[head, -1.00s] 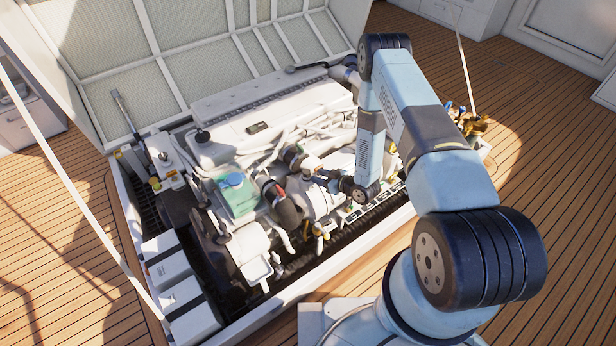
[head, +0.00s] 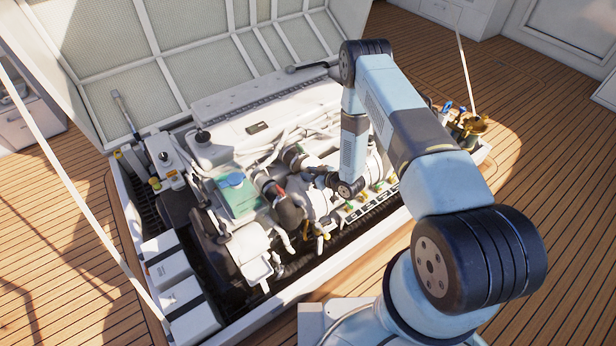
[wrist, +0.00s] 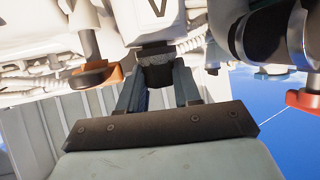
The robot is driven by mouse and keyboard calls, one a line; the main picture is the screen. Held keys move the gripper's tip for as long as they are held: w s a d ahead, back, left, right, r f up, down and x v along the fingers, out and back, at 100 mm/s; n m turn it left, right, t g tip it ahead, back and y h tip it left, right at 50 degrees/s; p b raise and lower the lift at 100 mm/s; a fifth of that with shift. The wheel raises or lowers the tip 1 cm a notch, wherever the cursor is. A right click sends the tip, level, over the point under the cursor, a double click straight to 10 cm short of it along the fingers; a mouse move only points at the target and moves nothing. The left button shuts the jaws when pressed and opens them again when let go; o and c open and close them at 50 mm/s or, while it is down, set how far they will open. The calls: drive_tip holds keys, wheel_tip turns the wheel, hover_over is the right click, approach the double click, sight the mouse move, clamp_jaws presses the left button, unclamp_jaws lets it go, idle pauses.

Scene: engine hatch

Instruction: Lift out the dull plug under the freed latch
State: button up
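In the wrist view a dark, dull round plug (wrist: 157,74) sits beneath a white block marked with a black V. The two blue-grey fingers of my gripper (wrist: 158,92) flank the plug closely, one on each side. Whether they press on it or stand just clear I cannot tell. In the head view my gripper (head: 325,181) is low at the front of the engine, beside the dark hose. The plug cannot be made out there. I cannot pick out the freed latch for certain.
An orange-capped post (wrist: 95,76) is left of my fingers in the wrist view. A red handle (wrist: 304,101) and a dark pipe with a metal clamp (wrist: 268,38) are on the right.

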clamp_jaws()
